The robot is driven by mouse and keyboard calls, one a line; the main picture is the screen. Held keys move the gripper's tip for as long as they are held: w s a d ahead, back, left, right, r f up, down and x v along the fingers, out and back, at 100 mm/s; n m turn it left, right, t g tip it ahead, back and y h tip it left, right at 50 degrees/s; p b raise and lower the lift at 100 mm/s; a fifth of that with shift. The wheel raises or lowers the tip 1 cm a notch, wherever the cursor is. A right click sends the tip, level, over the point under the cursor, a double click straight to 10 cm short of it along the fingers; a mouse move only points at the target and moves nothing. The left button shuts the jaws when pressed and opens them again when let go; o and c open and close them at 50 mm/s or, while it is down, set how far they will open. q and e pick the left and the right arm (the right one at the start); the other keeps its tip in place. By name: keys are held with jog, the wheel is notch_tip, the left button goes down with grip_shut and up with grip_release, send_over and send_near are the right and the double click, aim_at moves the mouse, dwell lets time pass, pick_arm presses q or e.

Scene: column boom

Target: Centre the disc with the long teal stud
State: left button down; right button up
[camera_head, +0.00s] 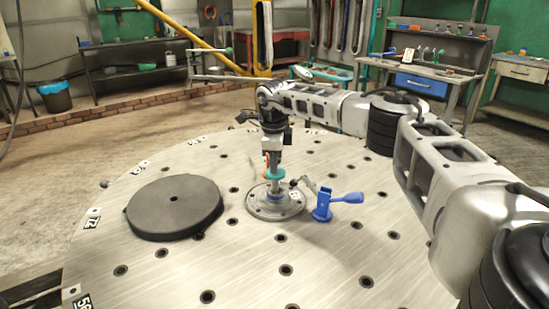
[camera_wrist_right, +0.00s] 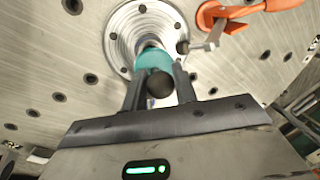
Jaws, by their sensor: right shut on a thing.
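My right gripper (camera_head: 274,166) points down above the flange and is shut on the teal stud (camera_head: 276,174). In the right wrist view the teal stud (camera_wrist_right: 153,60) sits between the two fingers (camera_wrist_right: 160,88), over the flange's middle. A dark ball partly covers it. Whether its lower end touches the flange is unclear. My left gripper is out of view.
A blue clamp (camera_head: 322,206) with a lever stands close to the flange's right. An orange clamp part (camera_wrist_right: 240,12) shows beside the flange in the wrist view. The perforated round table (camera_head: 240,270) is clear in front. Benches stand at the back.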

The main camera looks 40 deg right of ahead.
jog(key=shift+p, duration=0.45)
dwell(0.5)
jog(key=shift+f+b, duration=0.55)
jog(key=shift+f, duration=1.6)
dwell(1.1)
jog(key=shift+f, duration=0.15)
dwell(0.7)
jog(key=shift+s+a+p, duration=0.2)
jog(key=shift+a+p, duration=0.15)
jog(key=shift+p, duration=0.45)
dwell(2.1)
